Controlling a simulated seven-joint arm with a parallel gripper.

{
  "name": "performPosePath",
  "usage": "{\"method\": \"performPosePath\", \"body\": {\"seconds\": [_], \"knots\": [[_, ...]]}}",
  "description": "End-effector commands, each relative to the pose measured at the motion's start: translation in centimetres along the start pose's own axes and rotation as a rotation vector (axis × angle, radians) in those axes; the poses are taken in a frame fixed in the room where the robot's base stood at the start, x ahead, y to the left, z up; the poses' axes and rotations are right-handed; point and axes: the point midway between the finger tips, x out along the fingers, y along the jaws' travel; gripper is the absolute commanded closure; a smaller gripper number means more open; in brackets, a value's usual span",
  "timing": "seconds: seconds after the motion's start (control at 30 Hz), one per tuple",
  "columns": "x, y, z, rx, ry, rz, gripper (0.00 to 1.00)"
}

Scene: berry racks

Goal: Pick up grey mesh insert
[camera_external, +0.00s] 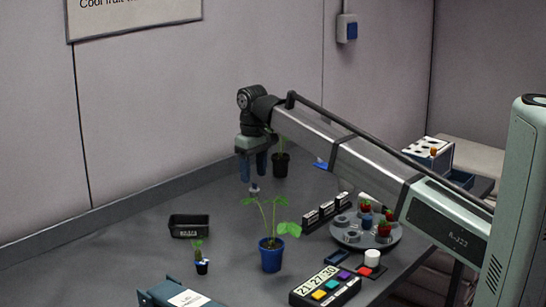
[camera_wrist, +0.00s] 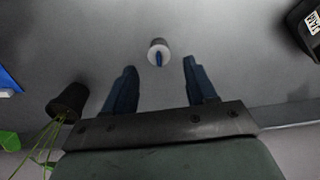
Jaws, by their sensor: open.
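I cannot make out a mesh texture on anything, so I cannot say for sure which thing is the grey mesh insert. A small pale grey round piece (camera_wrist: 159,45) with a blue part in it lies just ahead of my fingertips in the wrist view. A small pale piece (camera_external: 254,188) also shows below my gripper in the external view. My gripper (camera_external: 254,175) points down above the table with its blue fingers apart. In the wrist view my gripper (camera_wrist: 160,72) holds nothing.
A black labelled bin (camera_external: 189,226) stands to the left. Dark-potted plant (camera_external: 280,164) stands close by my gripper; blue-potted plant (camera_external: 271,255) stands nearer the camera. A round grey tray (camera_external: 345,240) with strawberries is at right, beside black label racks (camera_external: 327,208).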

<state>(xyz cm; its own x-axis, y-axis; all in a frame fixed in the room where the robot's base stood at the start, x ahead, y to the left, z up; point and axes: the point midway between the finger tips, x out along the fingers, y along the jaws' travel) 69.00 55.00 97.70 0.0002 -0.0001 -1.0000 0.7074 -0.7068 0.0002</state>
Motion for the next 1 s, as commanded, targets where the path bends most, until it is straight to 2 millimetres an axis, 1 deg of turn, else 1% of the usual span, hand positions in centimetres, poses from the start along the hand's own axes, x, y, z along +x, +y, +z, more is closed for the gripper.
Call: {"method": "performPosePath", "body": {"seconds": [0.03,0.27,0.33,0.63,0.73,0.9,1.0], "knots": [[0.7,0.0,0.1,0.000,-0.001,0.000,0.44],[1.7,0.0,0.0,0.000,0.000,0.000,0.44],[2.3,0.1,-0.1,0.000,0.000,0.000,0.44],[6.0,0.1,-0.1,0.002,-0.001,0.000,0.44],[6.3,0.1,-0.1,0.002,0.000,0.000,0.44],[6.3,0.1,-0.2,0.002,0.001,0.000,0.44],[6.3,0.1,-0.2,0.002,0.001,0.000,0.53]]}}
